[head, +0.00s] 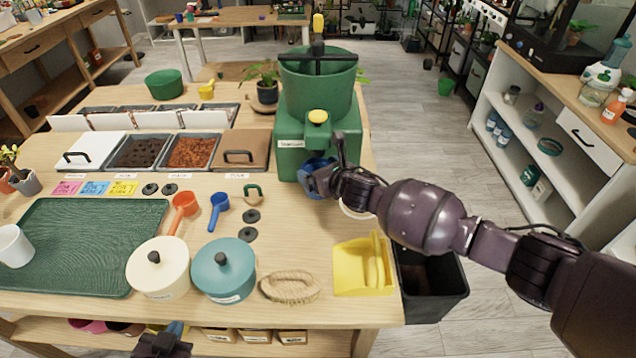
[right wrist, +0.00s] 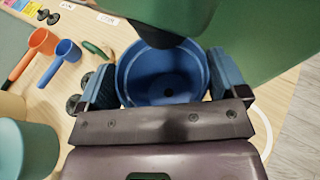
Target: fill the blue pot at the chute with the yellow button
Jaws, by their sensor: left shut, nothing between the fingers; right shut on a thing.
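The green chute machine (head: 290,150) stands at the back right of the table, with a yellow button (head: 318,116) on its front. The blue pot (head: 313,187) is low at the machine's front, mostly hidden by my right gripper (head: 328,180). In the right wrist view the gripper (right wrist: 160,90) is shut on the blue pot (right wrist: 135,88), a finger at each side. The pot's mouth is under the dark spout (right wrist: 160,35). My left gripper (head: 165,345) is shut and empty at the table's front edge.
Orange (head: 181,222) and blue (head: 217,218) scoops lie mid-table. A green tray (head: 95,215) lies left. A black bin (head: 440,295) stands off the right edge.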

